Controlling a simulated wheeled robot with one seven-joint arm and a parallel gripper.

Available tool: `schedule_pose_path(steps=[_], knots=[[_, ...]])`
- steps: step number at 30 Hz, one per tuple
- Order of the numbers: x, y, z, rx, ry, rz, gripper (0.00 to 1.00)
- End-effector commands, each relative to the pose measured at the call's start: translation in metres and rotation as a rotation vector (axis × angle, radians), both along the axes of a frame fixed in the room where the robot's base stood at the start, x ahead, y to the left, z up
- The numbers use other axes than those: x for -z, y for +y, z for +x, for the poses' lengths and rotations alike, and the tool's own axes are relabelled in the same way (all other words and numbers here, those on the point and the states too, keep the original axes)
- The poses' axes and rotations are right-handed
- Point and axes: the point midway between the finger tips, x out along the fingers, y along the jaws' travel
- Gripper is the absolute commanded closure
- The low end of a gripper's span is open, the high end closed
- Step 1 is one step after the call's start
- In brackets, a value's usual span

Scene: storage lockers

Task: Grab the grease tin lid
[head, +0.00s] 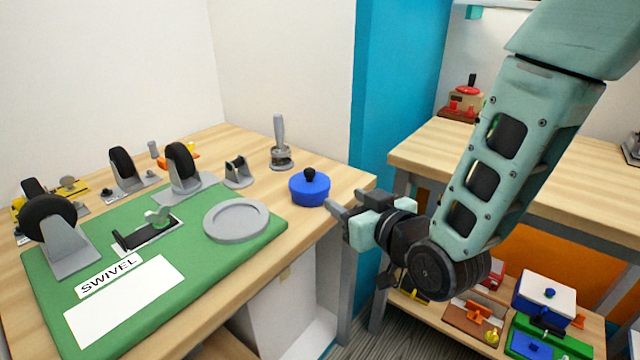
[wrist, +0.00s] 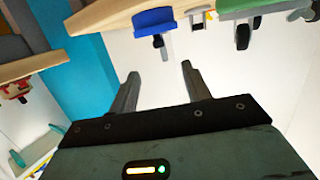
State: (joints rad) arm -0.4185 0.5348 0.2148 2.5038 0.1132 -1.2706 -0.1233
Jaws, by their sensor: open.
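The grease tin appears to be the round blue tin (head: 309,196) near the right end of the workbench. Its blue lid (head: 299,181) sits on top with a black knob (head: 310,174). In the wrist view, which looks upside down, the blue tin (wrist: 152,20) is at the top centre with its black knob (wrist: 160,42) pointing down. My gripper (head: 338,204) is open and empty, just right of the tin in the head view and apart from it. In the wrist view the knob lies beyond the gap between the fingertips (wrist: 158,74).
A green mat (head: 215,262) holds a round grey dish (head: 236,221) and caster parts. A grey stamp-like tool (head: 280,150) stands behind the tin. A blue panel (head: 385,100) and a second wooden bench (head: 500,180) are to the right.

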Motion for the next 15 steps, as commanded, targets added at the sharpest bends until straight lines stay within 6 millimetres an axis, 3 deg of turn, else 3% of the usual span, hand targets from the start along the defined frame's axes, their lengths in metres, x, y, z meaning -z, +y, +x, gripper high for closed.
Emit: schedule_pose_path(steps=[15], knots=[[0.019,0.048,0.085,0.000,0.001,0.000,0.52]])
